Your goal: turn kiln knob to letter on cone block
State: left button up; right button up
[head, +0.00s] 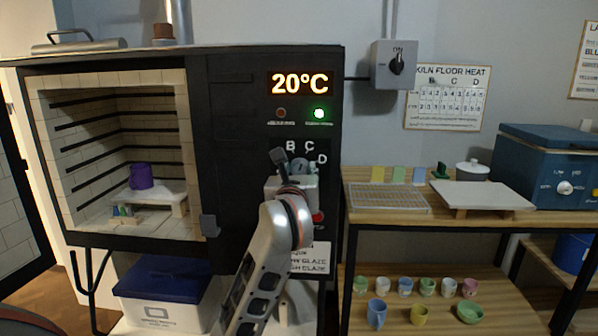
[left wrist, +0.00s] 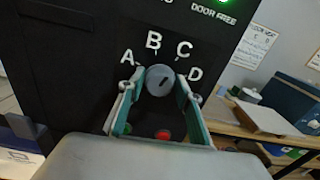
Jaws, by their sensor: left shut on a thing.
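The kiln (head: 225,150) stands at left with its chamber open to view. Its grey round knob (left wrist: 161,80) is on the dark front panel, below white letters A, B, C and D (left wrist: 195,74). My left gripper (left wrist: 160,86) is shut on the knob, one finger on each side. The knob's dark mark slants up to the right, roughly toward C. In the head view my left gripper (head: 291,168) hides the knob and the letter A. The cone block (head: 124,212) sits on the chamber floor at the front; its letter is too small to read. My right gripper is not in view.
The display (head: 300,83) reads 20°C, with a green light (head: 319,114) lit below. A red button (left wrist: 163,134) is under the knob. A purple pot (head: 142,176) stands on a shelf in the kiln. A wooden table (head: 385,222) stands at right, with several cups below.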

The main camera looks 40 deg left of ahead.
pick_arm(q)
jog(key=shift+f+n, duration=0.1)
jog(key=shift+n, duration=0.5)
jog(key=shift+f+n+b, duration=0.1)
jog(key=shift+n+b, duration=0.45)
jog(key=shift+n, duration=0.65)
jog(key=shift+s+n, duration=0.1)
jog(key=shift+n, duration=0.7)
jog(key=shift+c, duration=0.6)
jog(key=shift+a+n+b, duration=0.1)
jog(key=shift+n+b, duration=0.45)
jog(key=shift+n, duration=0.35)
jog(key=shift+r+n, duration=0.3)
jog(key=shift+n, duration=0.2)
jog(key=shift+s, duration=0.1)
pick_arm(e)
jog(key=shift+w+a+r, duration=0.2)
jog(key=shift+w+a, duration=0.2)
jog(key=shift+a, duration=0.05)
pick_arm(q)
jog(key=shift+r, duration=0.1)
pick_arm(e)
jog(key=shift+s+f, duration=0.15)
